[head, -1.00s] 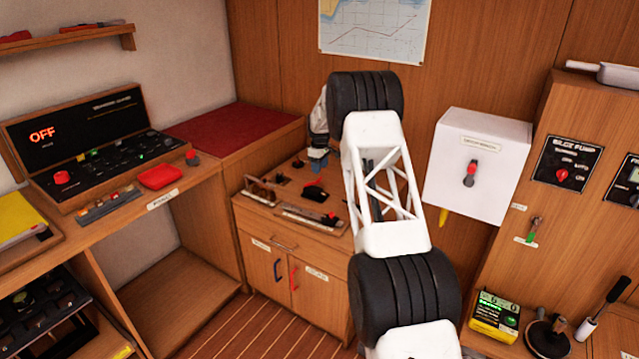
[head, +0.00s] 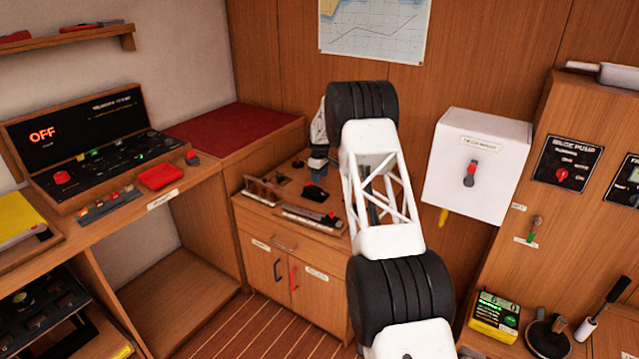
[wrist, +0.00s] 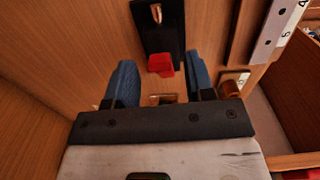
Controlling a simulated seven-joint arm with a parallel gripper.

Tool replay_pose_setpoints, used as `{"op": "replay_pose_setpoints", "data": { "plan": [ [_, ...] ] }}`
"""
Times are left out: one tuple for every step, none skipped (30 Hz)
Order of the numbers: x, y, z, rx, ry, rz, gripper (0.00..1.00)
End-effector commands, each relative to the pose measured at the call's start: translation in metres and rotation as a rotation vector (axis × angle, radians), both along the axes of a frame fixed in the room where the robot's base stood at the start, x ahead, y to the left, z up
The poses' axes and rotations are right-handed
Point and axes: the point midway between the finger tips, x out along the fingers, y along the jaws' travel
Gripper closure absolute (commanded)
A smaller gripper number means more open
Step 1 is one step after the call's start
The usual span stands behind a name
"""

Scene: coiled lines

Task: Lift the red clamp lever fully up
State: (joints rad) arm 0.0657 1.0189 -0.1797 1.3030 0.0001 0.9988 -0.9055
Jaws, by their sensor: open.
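The red clamp lever (wrist: 161,64) shows in the wrist view, just beyond the gap between my fingertips. It sits at the near end of a black plate (wrist: 158,38) that has a small metal part on it. My gripper (wrist: 161,80) is open, with one blue finger on each side of the gap and nothing held. In the head view my gripper (head: 317,166) hangs over the top of the low wooden cabinet (head: 320,258). There a dark fitting (head: 313,194) lies just below it, and I cannot make out the lever's red clearly.
A wooden-edged rack (head: 263,190) and a grey strip with a red part (head: 310,217) lie on the cabinet top near the fitting. A white box with a lever (head: 475,165) is on the wall to the right. A console (head: 90,150) stands at left.

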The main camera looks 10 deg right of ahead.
Motion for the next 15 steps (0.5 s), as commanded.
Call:
{"op": "replay_pose_setpoints", "data": {
  "plan": [
    [0.000, 0.000, -0.007, 0.000, 0.001, 0.000, 0.51],
    [0.000, 0.000, -0.010, 0.000, 0.001, 0.000, 0.51],
    [-0.001, 0.000, -0.015, 0.000, 0.003, 0.000, 0.51],
    [-0.001, 0.000, -0.018, 0.000, 0.003, 0.000, 0.51],
    [0.000, 0.000, -0.020, 0.001, 0.002, 0.000, 0.51],
    [0.000, 0.000, -0.023, 0.000, 0.001, 0.000, 0.51],
    [0.000, 0.000, -0.024, 0.000, 0.001, 0.000, 0.51],
    [0.000, 0.000, -0.026, 0.000, 0.000, 0.000, 0.51],
    [0.000, 0.000, -0.027, 0.000, 0.000, 0.000, 0.51],
    [0.000, 0.000, -0.029, 0.000, 0.000, 0.000, 0.51],
    [0.000, 0.000, -0.029, 0.000, 0.000, 0.000, 0.51],
    [0.000, 0.000, -0.030, 0.000, 0.000, 0.000, 0.51],
    [0.000, 0.000, -0.031, 0.000, 0.000, 0.000, 0.51],
    [0.000, 0.000, -0.031, 0.000, 0.000, 0.000, 0.51],
    [0.000, 0.000, -0.031, 0.000, 0.000, 0.000, 0.51]
  ]
}}
